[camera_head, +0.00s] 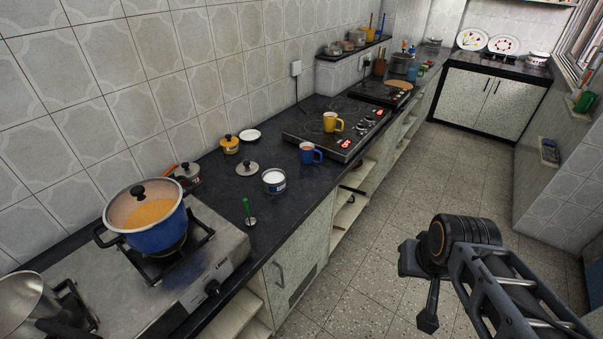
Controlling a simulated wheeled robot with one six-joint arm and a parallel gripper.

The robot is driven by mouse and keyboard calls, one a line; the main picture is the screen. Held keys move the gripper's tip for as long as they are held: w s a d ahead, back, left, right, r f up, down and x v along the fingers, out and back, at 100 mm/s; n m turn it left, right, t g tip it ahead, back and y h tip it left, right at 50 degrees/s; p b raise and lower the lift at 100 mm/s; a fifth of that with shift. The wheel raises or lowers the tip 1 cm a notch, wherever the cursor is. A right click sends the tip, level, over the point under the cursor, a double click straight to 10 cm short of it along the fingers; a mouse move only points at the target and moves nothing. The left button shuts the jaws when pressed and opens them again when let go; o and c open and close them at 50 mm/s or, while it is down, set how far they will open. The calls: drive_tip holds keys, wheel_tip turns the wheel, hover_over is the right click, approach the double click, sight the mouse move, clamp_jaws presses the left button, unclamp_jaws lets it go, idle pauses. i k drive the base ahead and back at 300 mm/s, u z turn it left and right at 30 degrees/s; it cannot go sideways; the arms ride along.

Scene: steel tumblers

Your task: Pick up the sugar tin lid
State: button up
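A round grey lid with a dark knob (247,168) lies on the dark counter, knob up. It looks like the sugar tin lid. Just right of it and nearer stands an open tin (274,182) with white contents, likely the sugar tin. My gripper (422,290) is at the lower right, over the floor, well away from the counter and the lid. It appears to hold nothing. Its fingers are seen at an angle that does not show whether they are open.
A blue pot (152,222) stands on the gas stove (190,283). Near the lid are a yellow tin (230,145), a white dish (250,135), a blue mug (310,153) and a green-handled tool (248,212). A yellow mug (332,122) stands on the hob. The floor (355,240) is clear.

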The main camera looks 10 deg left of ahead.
sight(246, 168)
drive_tip(key=z, duration=0.05)
drive_tip(key=k, duration=0.35)
drive_tip(key=z, duration=0.5)
drive_tip(key=i, duration=1.4)
drive_tip(key=u, duration=1.55)
drive_tip(key=i, duration=1)
drive_tip(key=u, duration=1.15)
